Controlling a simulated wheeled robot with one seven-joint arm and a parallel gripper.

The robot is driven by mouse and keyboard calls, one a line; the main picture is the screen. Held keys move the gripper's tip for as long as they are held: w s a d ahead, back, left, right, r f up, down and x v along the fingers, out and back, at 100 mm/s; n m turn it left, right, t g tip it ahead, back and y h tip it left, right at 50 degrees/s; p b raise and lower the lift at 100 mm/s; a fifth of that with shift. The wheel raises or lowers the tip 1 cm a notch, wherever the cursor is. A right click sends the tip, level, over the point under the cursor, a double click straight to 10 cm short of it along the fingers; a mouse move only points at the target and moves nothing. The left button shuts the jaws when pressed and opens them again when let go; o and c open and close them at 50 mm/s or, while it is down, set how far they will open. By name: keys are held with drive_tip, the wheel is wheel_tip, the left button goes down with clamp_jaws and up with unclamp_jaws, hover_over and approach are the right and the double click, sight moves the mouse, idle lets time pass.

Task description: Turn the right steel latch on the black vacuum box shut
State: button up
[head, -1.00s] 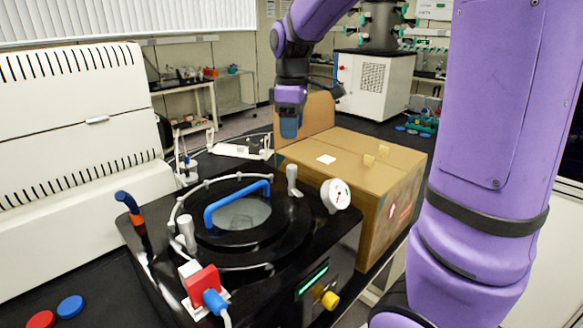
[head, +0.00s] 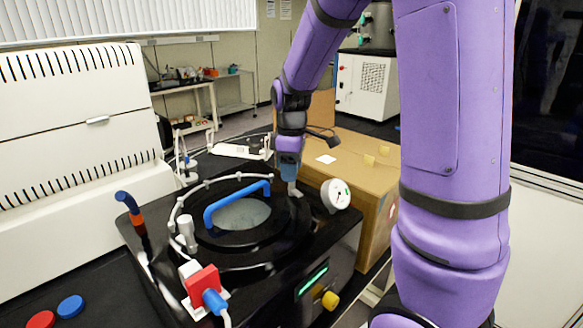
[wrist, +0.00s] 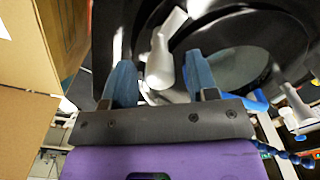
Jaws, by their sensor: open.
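The black vacuum box (head: 335,245) stands on the bench with a round lid and a blue lid handle (head: 238,202). The right steel latch (head: 293,190) is at the right of the lid, mostly hidden by my gripper in the head view. In the wrist view the latch (wrist: 160,66) is a pale rounded lever showing between my two blue fingers. My gripper (head: 289,172) points down over it, open; the wrist view shows the gripper (wrist: 160,60) with its fingers apart on either side of the latch. I cannot tell whether either finger touches it.
The left steel latch (head: 186,232) stands upright at the lid's other side. A white dial gauge (head: 335,195) sits close to the right of my gripper. A cardboard box (head: 360,160) stands behind and right. A red and blue valve (head: 203,285) is in front.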

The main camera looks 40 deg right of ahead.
drive_tip(key=c, duration=0.9)
drive_tip(key=m, duration=0.4)
drive_tip(key=shift+m, duration=0.4)
drive_tip(key=m, duration=0.4)
drive_tip(key=shift+m, duration=0.3)
drive_tip(key=m, duration=0.4)
drive_tip(key=shift+d+m, duration=0.1)
drive_tip(key=shift+m, duration=2.1)
